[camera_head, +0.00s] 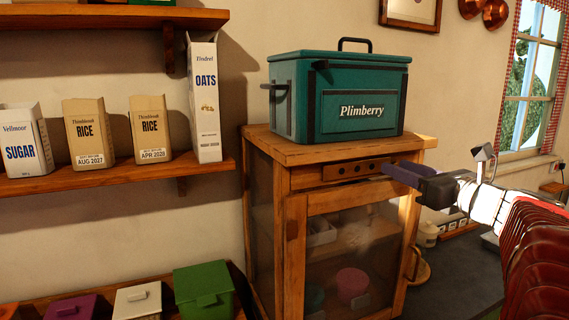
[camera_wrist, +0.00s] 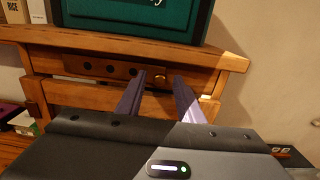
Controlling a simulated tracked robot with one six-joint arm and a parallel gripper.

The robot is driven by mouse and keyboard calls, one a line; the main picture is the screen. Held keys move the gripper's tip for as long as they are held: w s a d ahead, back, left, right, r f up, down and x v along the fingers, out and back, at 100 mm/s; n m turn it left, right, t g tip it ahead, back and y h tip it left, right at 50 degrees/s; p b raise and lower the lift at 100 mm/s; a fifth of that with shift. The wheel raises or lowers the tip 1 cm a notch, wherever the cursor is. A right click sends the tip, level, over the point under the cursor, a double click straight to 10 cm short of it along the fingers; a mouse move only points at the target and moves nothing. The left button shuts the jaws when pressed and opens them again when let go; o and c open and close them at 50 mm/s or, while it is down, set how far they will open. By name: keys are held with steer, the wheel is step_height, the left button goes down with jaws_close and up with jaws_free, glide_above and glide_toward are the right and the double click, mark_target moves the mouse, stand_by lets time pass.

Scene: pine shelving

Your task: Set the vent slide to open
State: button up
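The vent slide (camera_head: 349,174) is a dark wooden strip with a row of round dark holes, set in the rail at the top of the cabinet front. It also shows in the wrist view (camera_wrist: 100,74), with a small brass knob (camera_wrist: 160,77) near its right end. My gripper (camera_wrist: 159,80) is open, and its two dark fingers point at the strip with the knob between their tips in the picture. I cannot tell whether the fingers touch it. In the head view my gripper (camera_head: 390,169) reaches in from the right and hides the strip's right end.
The wooden cabinet (camera_head: 294,240) has a glazed door below the rail. A green Plimberry bin (camera_head: 300,110) stands on top, above my gripper. Shelves on the left hold sugar, rice and oats boxes (camera_head: 205,100). A dark counter (camera_head: 460,270) lies at right.

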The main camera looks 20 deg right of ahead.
steer(key=shift+w, duration=0.45)
steer(key=shift+c, duration=0.7)
jaws_close()
